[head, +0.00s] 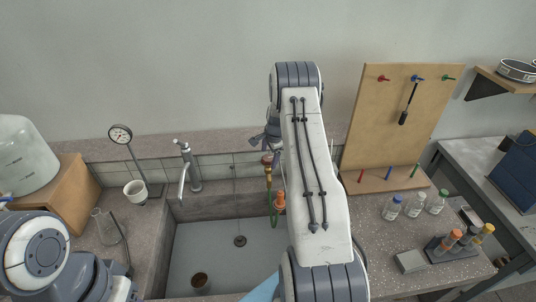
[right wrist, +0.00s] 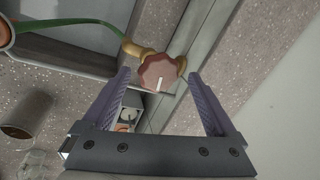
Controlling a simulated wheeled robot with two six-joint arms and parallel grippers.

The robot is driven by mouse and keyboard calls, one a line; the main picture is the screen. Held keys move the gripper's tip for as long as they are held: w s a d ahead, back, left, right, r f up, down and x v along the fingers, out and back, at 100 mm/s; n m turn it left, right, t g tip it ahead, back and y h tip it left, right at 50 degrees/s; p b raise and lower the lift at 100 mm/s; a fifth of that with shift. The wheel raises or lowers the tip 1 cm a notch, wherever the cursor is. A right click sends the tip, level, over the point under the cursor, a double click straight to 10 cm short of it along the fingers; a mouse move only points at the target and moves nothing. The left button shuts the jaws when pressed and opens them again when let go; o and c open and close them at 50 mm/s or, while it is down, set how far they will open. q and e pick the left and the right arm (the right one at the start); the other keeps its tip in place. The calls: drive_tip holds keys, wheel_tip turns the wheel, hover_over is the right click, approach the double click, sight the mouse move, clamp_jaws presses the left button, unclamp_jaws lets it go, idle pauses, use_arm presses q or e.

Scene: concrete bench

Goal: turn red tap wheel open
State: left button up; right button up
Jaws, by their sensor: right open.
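The red tap wheel (right wrist: 158,73) is a scalloped reddish knob with a white mark, on a brass tap (right wrist: 133,48) with a green hose (right wrist: 75,22). In the head view the wheel (head: 267,159) shows small at the sink's back edge, just left of my right arm. My right gripper (right wrist: 158,76) is open. In the right wrist view the wheel appears between its two fingertips, with a gap on each side. In the head view the right gripper (head: 268,138) is partly hidden by my arm, just above the wheel. My left gripper is not visible.
The sink (head: 215,262) lies below the tap, with a chrome faucet (head: 187,165) to the left. A gauge on a stand (head: 121,134) and a white cup (head: 135,191) stand farther left. A pegboard (head: 385,125) and several bottles (head: 415,204) are to the right.

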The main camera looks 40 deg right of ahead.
drive_tip(key=shift+w+f, duration=0.1)
drive_tip(key=shift+f, duration=0.15)
